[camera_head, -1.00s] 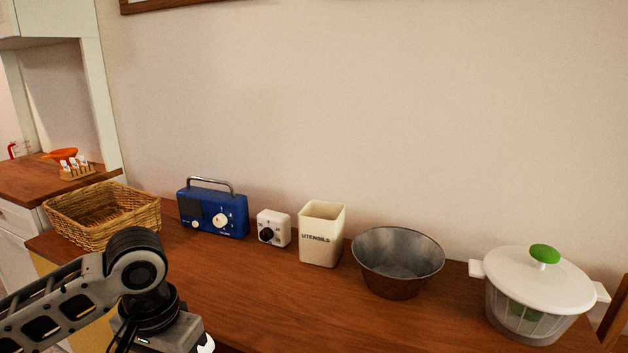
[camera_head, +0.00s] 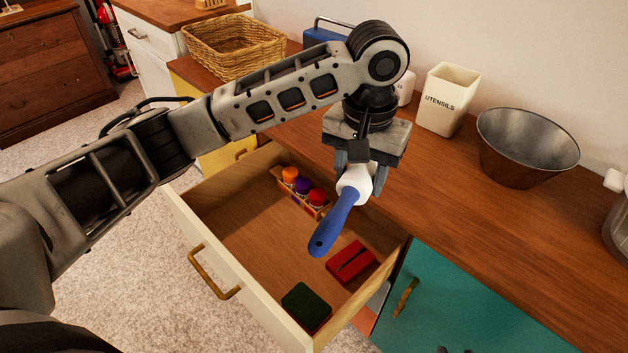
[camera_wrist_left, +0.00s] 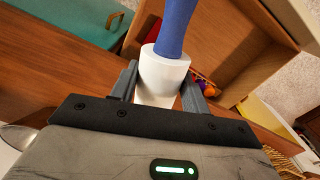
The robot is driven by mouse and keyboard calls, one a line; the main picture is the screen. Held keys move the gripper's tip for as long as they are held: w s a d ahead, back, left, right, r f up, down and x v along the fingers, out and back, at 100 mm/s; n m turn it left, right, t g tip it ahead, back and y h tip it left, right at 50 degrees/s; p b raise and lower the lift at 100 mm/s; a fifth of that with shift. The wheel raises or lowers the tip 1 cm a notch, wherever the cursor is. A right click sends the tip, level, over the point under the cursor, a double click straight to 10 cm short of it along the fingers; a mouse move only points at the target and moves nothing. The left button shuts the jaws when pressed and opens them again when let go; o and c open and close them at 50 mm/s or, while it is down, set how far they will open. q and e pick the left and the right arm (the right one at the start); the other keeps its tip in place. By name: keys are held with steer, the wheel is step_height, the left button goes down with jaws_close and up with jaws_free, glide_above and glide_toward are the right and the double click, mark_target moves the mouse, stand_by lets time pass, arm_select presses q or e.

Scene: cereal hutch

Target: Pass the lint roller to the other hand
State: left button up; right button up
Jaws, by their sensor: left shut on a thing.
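The lint roller (camera_head: 338,215) has a blue handle and a white roller head. My left gripper (camera_head: 357,178) is shut on its white head and holds it above the open drawer, with the blue handle pointing down and toward the front. In the left wrist view the lint roller (camera_wrist_left: 172,35) sticks out from between the two fingers of my left gripper (camera_wrist_left: 160,85), the white part between them and the blue handle beyond. My right gripper cannot be made out; only small dark parts show at the bottom edge of the head view.
The open drawer (camera_head: 235,240) holds a rack of coloured-lid jars (camera_head: 303,190), a red box (camera_head: 351,262) and a dark green sponge (camera_head: 306,306). On the counter stand a wicker basket (camera_head: 232,48), a utensils canister (camera_head: 447,98) and a metal bowl (camera_head: 526,147). A teal cabinet door (camera_head: 465,300) is right.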

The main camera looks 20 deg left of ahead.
steer(key=shift+o, duration=0.9)
steer(key=o, duration=1.3)
steer(key=shift+w+d+n, duration=0.1)
steer(key=shift+n, duration=0.2)
steer(key=w+d+r+m+g+y, duration=0.3)
steer(key=w+r+m+y, duration=0.4)
steer(key=w+r+m, duration=0.45)
steer(key=w+d+r+m+g+y, duration=0.25)
steer(key=w+r+m+y, duration=0.45)
steer(key=w+r+m, duration=0.5)
arm_select(q)
steer(key=w+d+r+m, duration=0.1)
steer(key=w+d+r, duration=0.1)
steer(key=w+d, duration=0.7)
steer(key=d, duration=0.5)
steer(key=shift+w+d+r+m, duration=0.15)
steer(key=shift+w+r+m, duration=0.05)
steer(key=shift+r+m, duration=0.2)
arm_select(e)
steer(key=s+x, duration=0.1)
steer(key=x, duration=1.1)
steer(key=shift+s+a+f+g, duration=0.25)
steer(key=shift+s+f+g, duration=0.1)
steer(key=shift+f, duration=0.1)
